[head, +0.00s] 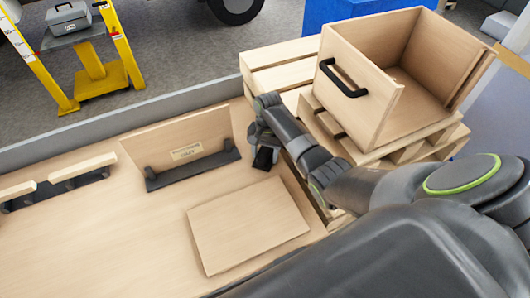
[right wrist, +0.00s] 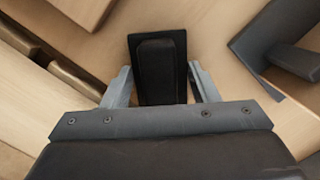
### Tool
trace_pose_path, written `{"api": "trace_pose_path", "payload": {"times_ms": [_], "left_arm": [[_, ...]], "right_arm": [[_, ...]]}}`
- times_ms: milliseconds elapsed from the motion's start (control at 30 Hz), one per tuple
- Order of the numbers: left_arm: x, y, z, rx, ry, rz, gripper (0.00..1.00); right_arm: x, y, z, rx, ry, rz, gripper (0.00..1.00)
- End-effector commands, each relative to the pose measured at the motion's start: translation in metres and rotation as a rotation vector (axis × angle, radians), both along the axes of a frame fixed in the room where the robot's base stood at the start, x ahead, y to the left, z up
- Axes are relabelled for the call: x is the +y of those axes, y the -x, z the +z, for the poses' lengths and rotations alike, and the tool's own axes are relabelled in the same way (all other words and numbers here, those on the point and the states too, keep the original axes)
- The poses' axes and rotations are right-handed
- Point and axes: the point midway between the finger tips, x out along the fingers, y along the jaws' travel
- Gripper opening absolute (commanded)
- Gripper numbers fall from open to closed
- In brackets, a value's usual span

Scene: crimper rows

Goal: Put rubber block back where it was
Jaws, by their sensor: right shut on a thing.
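The black rubber block (head: 263,158) hangs below my right gripper (head: 262,138) in the head view, near the right end of the dark rack. In the right wrist view the block (right wrist: 158,70) stands between the two grey fingers of my right gripper (right wrist: 161,88), which is shut on it. Whether the block touches the bench top cannot be told. The dark slotted rack (head: 192,169) has an upright wooden board (head: 150,148) with a small label behind it. My left gripper is not in view.
A flat wooden board (head: 247,225) lies on the bench in front of the rack. Another dark rack (head: 62,188) with wooden pieces is at left. An open wooden crate (head: 350,100) with a black handle stands on pallets at right. A grey ledge (head: 130,119) runs along the back.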

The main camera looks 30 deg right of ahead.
Motion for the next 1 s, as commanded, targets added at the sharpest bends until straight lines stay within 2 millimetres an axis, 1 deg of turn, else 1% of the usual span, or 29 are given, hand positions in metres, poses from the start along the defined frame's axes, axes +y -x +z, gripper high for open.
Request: {"api": "trace_pose_path", "payload": {"times_ms": [33,67,200,233,500,667,767,1000], "left_arm": [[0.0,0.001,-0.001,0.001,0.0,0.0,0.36],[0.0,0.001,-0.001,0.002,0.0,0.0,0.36],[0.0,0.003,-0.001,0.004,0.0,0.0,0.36],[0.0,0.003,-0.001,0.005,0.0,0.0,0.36],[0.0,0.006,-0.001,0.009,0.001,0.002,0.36],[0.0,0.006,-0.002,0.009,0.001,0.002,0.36],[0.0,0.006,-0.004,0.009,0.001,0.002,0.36],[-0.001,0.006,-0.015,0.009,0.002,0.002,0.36]], "right_arm": [[0.0,0.0,-0.002,0.0,0.0,0.0,0.33],[0.0,0.0,-0.002,0.0,0.0,0.0,0.55],[0.0,0.0,-0.002,0.0,0.0,0.0,0.74],[0.0,0.0,-0.002,0.0,0.0,0.0,0.76],[0.0,0.0,-0.001,0.0,0.0,0.0,0.76],[-0.002,-0.002,0.01,-0.003,0.002,0.0,0.76],[-0.004,-0.004,0.026,-0.006,0.002,0.0,0.76],[-0.009,-0.009,0.078,-0.006,0.002,0.001,0.76]]}}
